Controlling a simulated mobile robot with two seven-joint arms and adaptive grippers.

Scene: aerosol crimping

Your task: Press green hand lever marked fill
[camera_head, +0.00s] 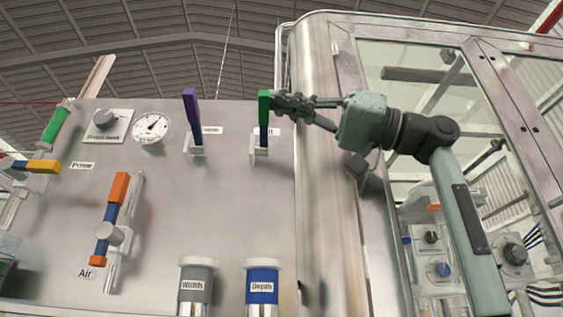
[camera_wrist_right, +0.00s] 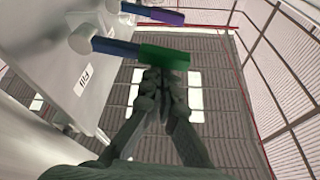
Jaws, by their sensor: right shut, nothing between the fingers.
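The green hand lever (camera_head: 264,108) stands upright at the upper right of the steel panel, with a blue lower shaft and a white bracket. In the right wrist view the green lever (camera_wrist_right: 165,57) lies across the top of the fingertips, and the label "Fill" (camera_wrist_right: 84,80) shows beside it. In the head view the label is partly hidden behind the lever. My right gripper (camera_head: 277,103) is shut and empty, its fingertips at the right side of the green handle, touching or very close. It also shows in the right wrist view (camera_wrist_right: 157,76). My left gripper is not in view.
A purple lever (camera_head: 191,103) stands left of the green one. A gauge (camera_head: 151,129), a grey knob (camera_head: 105,119), an orange-ended Air lever (camera_head: 117,190) and the Width (camera_head: 196,285) and Depth (camera_head: 262,284) knobs share the panel. A glass-doored cabinet stands at the right.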

